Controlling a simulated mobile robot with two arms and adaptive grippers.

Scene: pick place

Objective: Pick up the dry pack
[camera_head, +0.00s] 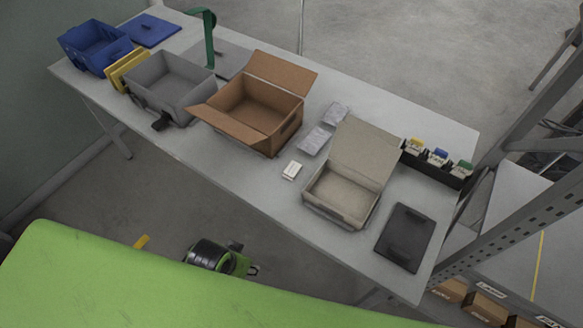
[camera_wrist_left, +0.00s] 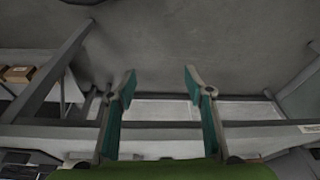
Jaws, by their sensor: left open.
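A small white packet (camera_head: 291,170) lies flat on the table between the brown carton and the open beige box; it may be the dry pack, but its print is too small to read. Two silvery packs, a nearer one (camera_head: 314,141) and a farther one (camera_head: 336,114), lie behind it. My left gripper (camera_wrist_left: 160,82) is open and empty in the left wrist view, its teal-padded fingers spread apart over floor and frame bars. One of my arms shows low in the head view, below the table's front edge and away from the packs. My right gripper cannot be made out.
On the table stand a brown open carton (camera_head: 281,137), a beige open box (camera_head: 311,202), a grey crate (camera_head: 142,99), a blue crate (camera_head: 75,54), a black tray (camera_head: 404,238) and a rack of small cards (camera_head: 436,168). Clear tabletop surrounds the white packet's front side.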

